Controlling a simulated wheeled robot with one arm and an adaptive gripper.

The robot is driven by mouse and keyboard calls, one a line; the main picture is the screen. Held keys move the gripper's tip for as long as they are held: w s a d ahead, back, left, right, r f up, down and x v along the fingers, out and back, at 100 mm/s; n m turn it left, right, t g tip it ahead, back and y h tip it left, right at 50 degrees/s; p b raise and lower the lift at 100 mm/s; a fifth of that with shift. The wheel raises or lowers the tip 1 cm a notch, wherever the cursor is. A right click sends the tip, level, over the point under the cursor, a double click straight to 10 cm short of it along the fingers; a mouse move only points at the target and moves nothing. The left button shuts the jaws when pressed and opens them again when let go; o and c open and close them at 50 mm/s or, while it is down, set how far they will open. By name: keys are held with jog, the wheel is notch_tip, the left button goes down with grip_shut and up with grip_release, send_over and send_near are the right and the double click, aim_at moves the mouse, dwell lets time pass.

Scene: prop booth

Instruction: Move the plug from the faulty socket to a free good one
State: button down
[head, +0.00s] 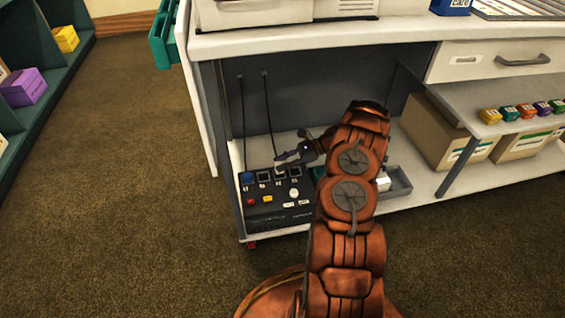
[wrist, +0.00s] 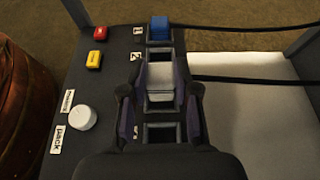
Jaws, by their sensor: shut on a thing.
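A dark socket panel (head: 270,215) stands on the cabinet's low shelf, with a row of numbered sockets. A blue plug (wrist: 160,28) sits in socket 1, at the far end in the wrist view. My gripper (wrist: 160,92) is shut on a pale grey plug (wrist: 160,77), with a finger on each side. The plug is over or in the third socket; I cannot tell whether it is seated. Socket 2 (wrist: 159,57) and the nearest socket (wrist: 160,133) look empty. No fault mark is readable. In the head view my gripper (head: 285,158) is just above the row.
Two black cables hang from the cabinet's back panel (head: 300,105). A red button (wrist: 100,33), a yellow button (wrist: 93,60) and a white knob (wrist: 83,117) stand beside the sockets. A grey tray (head: 398,182) is right of my arm. Carpet is clear at left.

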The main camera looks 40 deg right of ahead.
jog(key=shift+f, duration=0.2)
jog(key=shift+f, duration=1.1)
jog(key=shift+f, duration=0.2)
jog(key=c, duration=0.8)
grip_release()
jog(key=v, duration=1)
jog(key=shift+v, duration=1)
